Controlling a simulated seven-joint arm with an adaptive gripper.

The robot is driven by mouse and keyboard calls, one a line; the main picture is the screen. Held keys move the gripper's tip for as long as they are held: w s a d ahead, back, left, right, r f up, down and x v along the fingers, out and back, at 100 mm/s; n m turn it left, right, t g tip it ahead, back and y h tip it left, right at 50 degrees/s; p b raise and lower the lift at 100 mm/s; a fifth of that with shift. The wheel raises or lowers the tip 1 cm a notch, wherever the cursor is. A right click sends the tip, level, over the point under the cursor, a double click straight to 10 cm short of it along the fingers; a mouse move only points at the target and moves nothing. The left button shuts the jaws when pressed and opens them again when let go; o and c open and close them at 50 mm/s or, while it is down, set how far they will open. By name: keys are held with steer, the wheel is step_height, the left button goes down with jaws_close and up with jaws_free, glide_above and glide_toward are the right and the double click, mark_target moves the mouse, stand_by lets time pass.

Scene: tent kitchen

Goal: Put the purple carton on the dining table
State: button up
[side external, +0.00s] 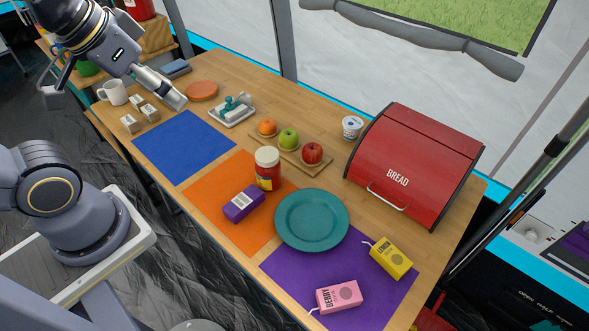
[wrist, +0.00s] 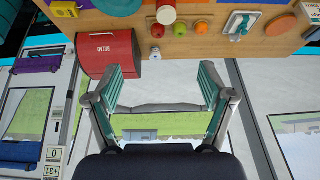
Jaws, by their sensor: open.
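The purple carton (side external: 243,203) is a small box with a white label, lying on the orange mat of the wooden dining table (side external: 375,213). It lies just left of the teal plate (side external: 311,220) and in front of a red jar with a white lid (side external: 267,168). My gripper (side external: 114,98) is at the upper left in the side view, raised near the table's far left end, well away from the carton. In the wrist view my gripper (wrist: 161,85) has its fingers spread, with nothing between them. The table shows upside down along the top there.
A red bread box (side external: 415,165) stands at the table's right. A yellow carton (side external: 391,258) and a pink carton (side external: 338,297) lie on the purple mat. Fruit (side external: 289,138), a butter dish (side external: 232,109) and a mug (side external: 113,92) stand along the table. The blue mat (side external: 185,147) is clear.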

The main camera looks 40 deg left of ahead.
steer(key=shift+w, duration=0.1)
steer(key=g, duration=0.6)
glide_above(243, 200)
steer(key=f, duration=3.5)
steer(key=shift+d+f, duration=0.2)
steer(key=shift+f, duration=0.05)
steer(key=f, duration=0.5)
steer(key=shift+a+f, duration=0.2)
steer(key=shift+f, duration=0.15)
